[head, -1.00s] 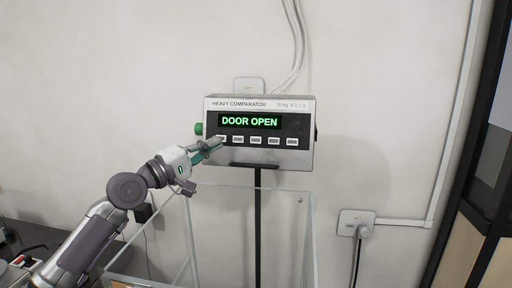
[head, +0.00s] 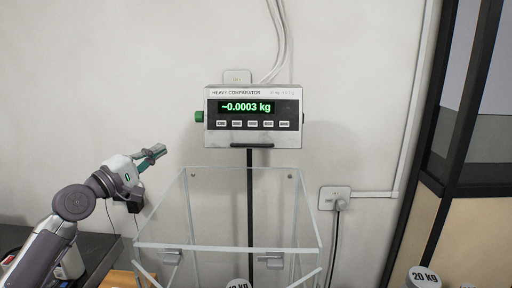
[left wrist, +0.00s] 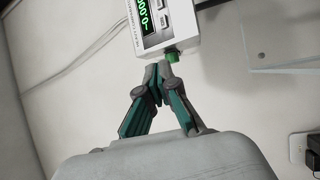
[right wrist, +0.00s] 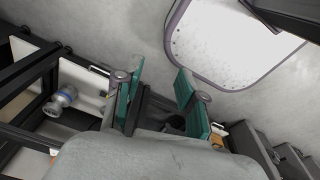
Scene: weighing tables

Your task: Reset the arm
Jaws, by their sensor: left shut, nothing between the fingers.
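My left gripper (head: 156,151) is shut and empty in the head view, left of and below the comparator display. In the left wrist view its fingertips (left wrist: 158,68) are together, with the display's corner and green knob beyond them. The heavy comparator display (head: 226,137) is a grey box on a dark post and reads "~0.0003 kg" in green. A row of several buttons runs under its screen. My right gripper (right wrist: 157,85) shows only in the right wrist view. Its teal fingers are wide apart with nothing between them.
A clear glass enclosure (head: 160,235) stands below the display. A weight (head: 237,284) shows partly at its bottom. A 20 kg weight (head: 423,277) is at the lower right. A wall socket (head: 334,198) and cables are on the wall. A dark bench (head: 98,250) is at the left.

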